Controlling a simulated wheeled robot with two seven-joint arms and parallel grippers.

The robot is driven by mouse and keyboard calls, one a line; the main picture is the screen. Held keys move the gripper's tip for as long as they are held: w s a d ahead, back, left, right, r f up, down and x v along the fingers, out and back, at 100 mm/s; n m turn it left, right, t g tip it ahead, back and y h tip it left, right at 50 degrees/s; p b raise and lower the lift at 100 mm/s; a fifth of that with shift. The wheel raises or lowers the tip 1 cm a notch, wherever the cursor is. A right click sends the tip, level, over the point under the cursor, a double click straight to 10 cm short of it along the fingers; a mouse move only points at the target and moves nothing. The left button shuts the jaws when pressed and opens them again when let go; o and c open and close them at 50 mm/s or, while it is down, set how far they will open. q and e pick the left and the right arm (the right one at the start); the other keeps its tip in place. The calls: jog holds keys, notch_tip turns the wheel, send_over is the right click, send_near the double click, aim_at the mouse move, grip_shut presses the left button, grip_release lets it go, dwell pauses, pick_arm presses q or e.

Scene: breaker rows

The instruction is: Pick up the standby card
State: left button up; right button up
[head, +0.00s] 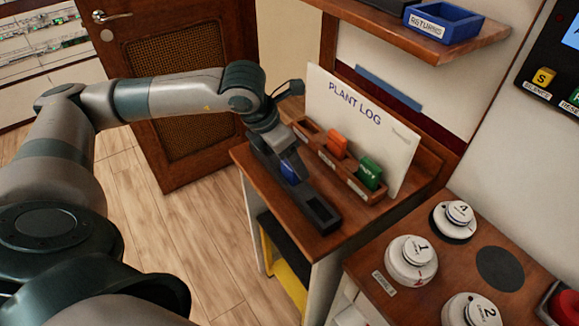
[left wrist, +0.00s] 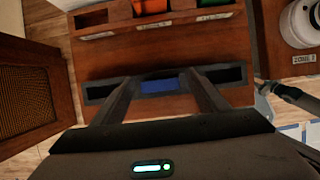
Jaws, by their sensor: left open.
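A blue card (head: 289,173) sits in the middle of a long dark tray (head: 322,213) on the wooden desk. In the left wrist view the blue card (left wrist: 159,86) lies between the fingers of my left gripper (left wrist: 160,80). In the head view my left gripper (head: 290,162) reaches down over the tray and partly hides the card. Its fingers are open, one on each side of the card. An orange card (head: 337,145) and a green card (head: 369,173) stand in a wooden rack (head: 328,162) behind. I cannot read which card is marked standby.
A white PLANT LOG board (head: 358,120) stands behind the rack. A shelf above holds a blue RETURNS bin (head: 444,22). Round white knobs (head: 411,260) sit on the counter at right. A wooden door (head: 187,80) is at left. The desk front (head: 268,205) has little free room.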

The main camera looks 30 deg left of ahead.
pick_arm(q)
jog(key=shift+w+f, duration=0.1)
jog(key=shift+f, duration=0.15)
pick_arm(e)
jog(key=shift+s+d+f, duration=0.25)
jog(key=shift+s+d, duration=0.1)
jog(key=shift+s, duration=0.1)
jog(key=shift+w+r, duration=0.1)
jog(key=shift+w, duration=0.05)
pick_arm(q)
jog(key=c, duration=1.2)
jog(key=shift+o, duration=0.2)
pick_arm(e)
jog(key=shift+w+a, duration=0.1)
jog(key=shift+a, duration=0.1)
pick_arm(q)
jog(key=shift+r, duration=0.2)
